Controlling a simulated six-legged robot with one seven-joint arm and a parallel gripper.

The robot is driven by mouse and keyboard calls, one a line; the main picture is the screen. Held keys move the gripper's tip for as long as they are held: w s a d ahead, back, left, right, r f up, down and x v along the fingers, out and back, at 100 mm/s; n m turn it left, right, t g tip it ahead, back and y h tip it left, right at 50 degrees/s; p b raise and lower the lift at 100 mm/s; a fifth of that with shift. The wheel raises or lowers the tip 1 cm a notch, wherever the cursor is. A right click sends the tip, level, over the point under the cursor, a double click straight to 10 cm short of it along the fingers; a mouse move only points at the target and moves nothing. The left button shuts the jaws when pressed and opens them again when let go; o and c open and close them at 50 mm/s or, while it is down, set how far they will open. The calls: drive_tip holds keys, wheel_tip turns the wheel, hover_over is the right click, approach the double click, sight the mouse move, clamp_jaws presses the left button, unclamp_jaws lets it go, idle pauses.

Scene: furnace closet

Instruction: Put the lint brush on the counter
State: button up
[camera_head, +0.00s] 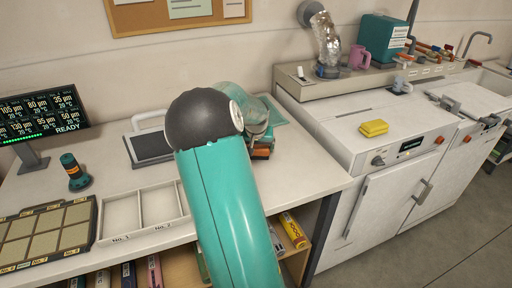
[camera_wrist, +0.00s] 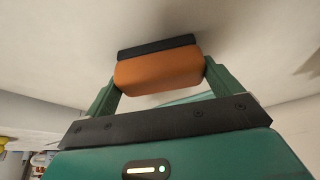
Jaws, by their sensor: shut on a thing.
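The lint brush (camera_wrist: 157,71), an orange block with a black strip along one long side, is in the wrist view. My gripper (camera_wrist: 161,82) is shut on it, with one green finger at each end. In the head view, a small orange and dark part of the brush (camera_head: 262,151) shows just right of my arm's dark joint, over the white counter (camera_head: 310,178). My arm hides most of the gripper there. I cannot tell whether the brush touches the counter.
A divided white tray (camera_head: 140,208), a dark panelled tray (camera_head: 45,236), a grey pad (camera_head: 152,147), a teal-and-black device (camera_head: 74,170) and a monitor (camera_head: 40,115) occupy the counter's left. Its right end looks clear. A white machine (camera_head: 385,135) with a yellow sponge (camera_head: 374,128) stands right.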

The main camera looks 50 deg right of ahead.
drive_tip(key=o, duration=0.7)
drive_tip(key=v, duration=1.2)
drive_tip(key=a+r+n+t+y, duration=0.1)
drive_tip(key=a+r+n+y, duration=0.15)
drive_tip(key=a, duration=1.15)
drive_tip(key=a+r+n+t+y, duration=0.1)
drive_tip(key=a+r+n, duration=0.2)
drive_tip(key=a, duration=1.2)
drive_tip(key=s+a+n, duration=0.1)
drive_tip(key=s+a, duration=0.2)
drive_tip(key=a, duration=0.2)
drive_tip(key=s+a+n, duration=0.2)
drive_tip(key=s+a, duration=0.2)
drive_tip(key=a, duration=0.1)
drive_tip(key=s+a+n, duration=0.2)
drive_tip(key=s+a, duration=0.2)
drive_tip(key=a, duration=0.2)
drive_tip(key=shift+f+t, duration=0.4)
